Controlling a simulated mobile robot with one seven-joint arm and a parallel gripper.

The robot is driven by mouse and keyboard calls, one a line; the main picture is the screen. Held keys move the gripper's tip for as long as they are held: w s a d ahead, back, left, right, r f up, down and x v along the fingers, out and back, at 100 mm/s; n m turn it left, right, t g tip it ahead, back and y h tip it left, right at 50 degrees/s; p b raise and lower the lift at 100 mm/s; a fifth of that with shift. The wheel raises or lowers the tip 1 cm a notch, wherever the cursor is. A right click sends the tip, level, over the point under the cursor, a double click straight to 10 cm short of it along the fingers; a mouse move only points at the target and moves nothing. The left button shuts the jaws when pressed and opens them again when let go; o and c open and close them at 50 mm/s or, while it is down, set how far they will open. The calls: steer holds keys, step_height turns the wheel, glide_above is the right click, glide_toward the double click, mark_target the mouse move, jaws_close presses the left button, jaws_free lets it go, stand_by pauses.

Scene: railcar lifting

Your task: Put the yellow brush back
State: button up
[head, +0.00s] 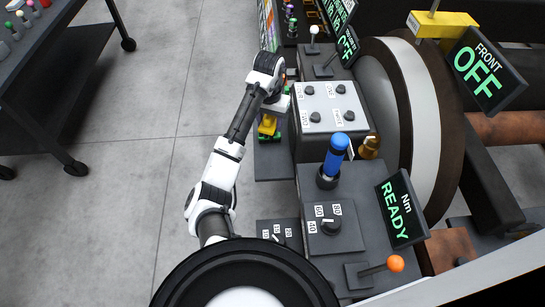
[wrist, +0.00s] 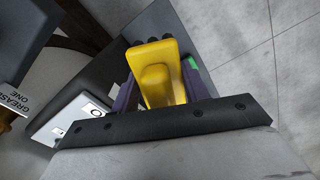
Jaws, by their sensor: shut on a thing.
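The yellow brush (wrist: 165,78) is between the two fingers of my gripper (wrist: 160,85) in the wrist view, and the fingers are shut on it. In the head view the brush (head: 267,125) shows just below my gripper (head: 272,108), left of the grey knob box. A dark plate (head: 272,165) lies low beneath and in front of it. I cannot tell whether the brush touches anything below. Its lower part is hidden.
The grey box (head: 330,108) with several black knobs stands close right of my gripper. A blue-handled tool (head: 335,155) stands upright nearer me. A large wheel (head: 410,115) is further right. A dark cart (head: 60,80) stands at left, with open floor between.

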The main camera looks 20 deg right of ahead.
step_height(320, 180, down, 14)
steer(key=b, duration=0.7)
steer(key=shift+f, duration=2.9)
steer(key=shift+f, duration=0.15)
steer(key=o, duration=1)
steer(key=shift+c, duration=0.2)
step_height(320, 180, up, 12)
steer(key=p, duration=0.2)
steer(key=shift+r, duration=0.2)
